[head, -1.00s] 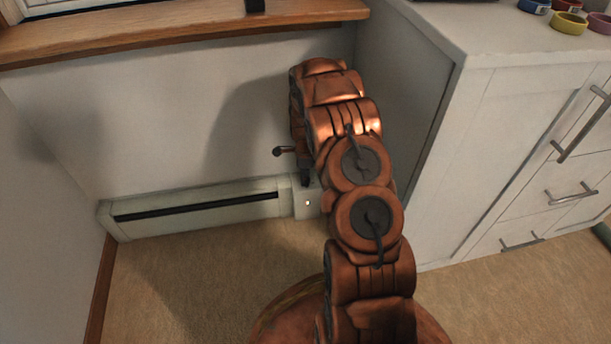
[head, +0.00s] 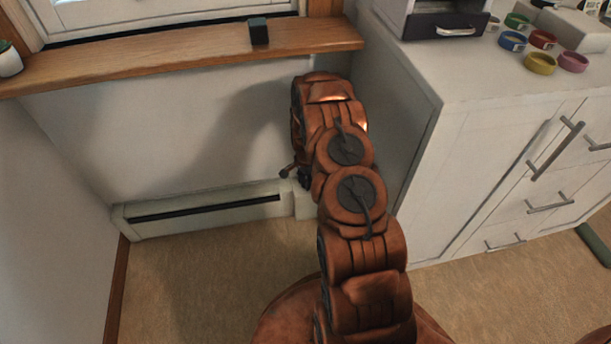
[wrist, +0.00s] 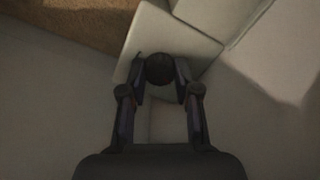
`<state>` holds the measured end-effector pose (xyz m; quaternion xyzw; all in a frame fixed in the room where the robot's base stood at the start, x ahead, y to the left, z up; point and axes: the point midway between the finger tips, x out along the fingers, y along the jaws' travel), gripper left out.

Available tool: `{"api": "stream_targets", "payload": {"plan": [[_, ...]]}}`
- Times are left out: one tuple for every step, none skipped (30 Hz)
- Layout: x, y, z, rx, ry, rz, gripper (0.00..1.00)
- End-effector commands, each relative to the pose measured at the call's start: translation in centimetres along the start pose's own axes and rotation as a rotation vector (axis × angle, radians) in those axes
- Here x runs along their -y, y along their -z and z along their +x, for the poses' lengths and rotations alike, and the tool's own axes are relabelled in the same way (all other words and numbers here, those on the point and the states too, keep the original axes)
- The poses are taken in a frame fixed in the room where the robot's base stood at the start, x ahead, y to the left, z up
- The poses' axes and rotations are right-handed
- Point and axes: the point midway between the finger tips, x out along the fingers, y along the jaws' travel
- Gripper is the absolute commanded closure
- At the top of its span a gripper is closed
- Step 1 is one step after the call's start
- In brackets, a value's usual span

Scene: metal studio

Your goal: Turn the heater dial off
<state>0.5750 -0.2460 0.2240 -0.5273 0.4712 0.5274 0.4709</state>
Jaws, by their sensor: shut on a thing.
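The white baseboard heater (head: 205,209) runs low along the back wall, with a dark slot along its front. A pale box (head: 304,206) forms its right end, and shows in the wrist view (wrist: 190,45). The round dark dial (wrist: 159,70) sits at this box in the wrist view. My gripper (wrist: 160,76) has a finger on each side of the dial and is shut on it. In the head view my copper arm covers most of the gripper and hides the dial. I cannot read the dial's setting.
A white cabinet (head: 500,185) with metal handles stands close on the right of my arm. A wooden sill (head: 180,52) juts out above the heater, with a small dark block (head: 259,31) on it. Carpet (head: 220,270) lies clear in front of the heater.

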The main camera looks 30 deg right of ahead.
Motion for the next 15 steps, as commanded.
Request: {"api": "stream_targets", "payload": {"plan": [[0.02, -0.03, -0.35, 0.000, 0.000, -0.032, 1.00], [0.00, -0.02, -0.31, 0.001, 0.000, -0.052, 1.00], [-0.01, 0.01, -0.28, 0.000, 0.000, -0.078, 1.00], [-0.02, 0.02, -0.25, 0.000, 0.000, -0.096, 1.00], [-0.03, 0.03, -0.22, 0.000, 0.000, -0.113, 1.00], [-0.03, 0.03, -0.19, 0.000, 0.000, -0.135, 1.00], [-0.04, 0.03, -0.18, 0.000, 0.000, -0.150, 1.00], [-0.03, 0.03, -0.16, 0.000, 0.000, -0.164, 1.00], [-0.02, 0.02, -0.14, 0.000, 0.000, -0.180, 1.00], [-0.01, 0.02, -0.14, 0.000, 0.000, -0.192, 1.00], [-0.01, 0.02, -0.12, 0.000, 0.000, -0.201, 1.00], [-0.01, 0.02, -0.11, 0.000, 0.000, -0.214, 1.00], [0.00, 0.02, -0.10, 0.000, 0.000, -0.221, 1.00], [0.00, 0.02, -0.09, 0.000, 0.000, -0.227, 1.00], [0.01, 0.02, -0.08, 0.000, 0.000, -0.235, 1.00]]}}
